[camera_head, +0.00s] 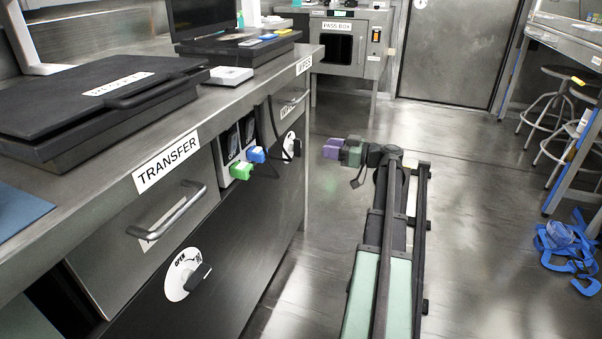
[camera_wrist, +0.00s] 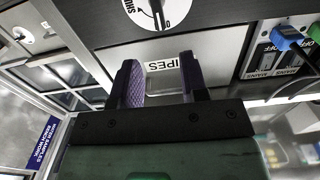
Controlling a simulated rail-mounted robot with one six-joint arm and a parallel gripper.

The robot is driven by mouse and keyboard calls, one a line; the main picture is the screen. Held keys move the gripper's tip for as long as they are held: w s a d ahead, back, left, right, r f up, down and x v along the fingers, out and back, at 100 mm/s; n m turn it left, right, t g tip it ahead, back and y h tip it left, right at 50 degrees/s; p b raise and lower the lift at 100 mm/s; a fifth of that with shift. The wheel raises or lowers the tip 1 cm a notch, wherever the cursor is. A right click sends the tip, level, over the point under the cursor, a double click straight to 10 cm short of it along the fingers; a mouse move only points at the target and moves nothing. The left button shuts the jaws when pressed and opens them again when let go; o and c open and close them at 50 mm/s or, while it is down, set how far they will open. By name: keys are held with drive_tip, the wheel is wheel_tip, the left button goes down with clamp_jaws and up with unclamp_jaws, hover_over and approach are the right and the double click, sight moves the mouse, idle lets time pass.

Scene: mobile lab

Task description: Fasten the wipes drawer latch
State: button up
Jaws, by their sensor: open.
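The wipes drawer (camera_head: 288,103) is at the far end of the bench front, under the WIPES label; its front looks about flush. In the wrist view its labelled front (camera_wrist: 165,66) shows between my fingers, the label partly covered. Its latch, a white dial with a black knob (camera_head: 287,146), sits below it, partly behind cables. A dial (camera_wrist: 153,10) also shows at the top of the wrist view, cut off by the edge, its knob roughly upright there. My gripper (camera_head: 331,151), with purple fingers, is open and empty; it faces the drawer front in the wrist view (camera_wrist: 163,82).
The TRANSFER drawer (camera_head: 145,245) with its handle and own dial (camera_head: 187,275) is nearer on the bench. Green (camera_head: 240,170) and blue (camera_head: 256,154) plugs with hanging cables stick out between the drawers. The floor right of my arm is clear up to blue straps (camera_head: 567,250) and stools.

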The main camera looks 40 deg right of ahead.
sight(298, 141)
drive_tip(key=x, duration=1)
drive_tip(key=shift+w+a+r+p, duration=0.1)
drive_tip(key=shift+w+a+p, duration=0.1)
drive_tip(key=shift+w+p, duration=0.15)
clamp_jaws()
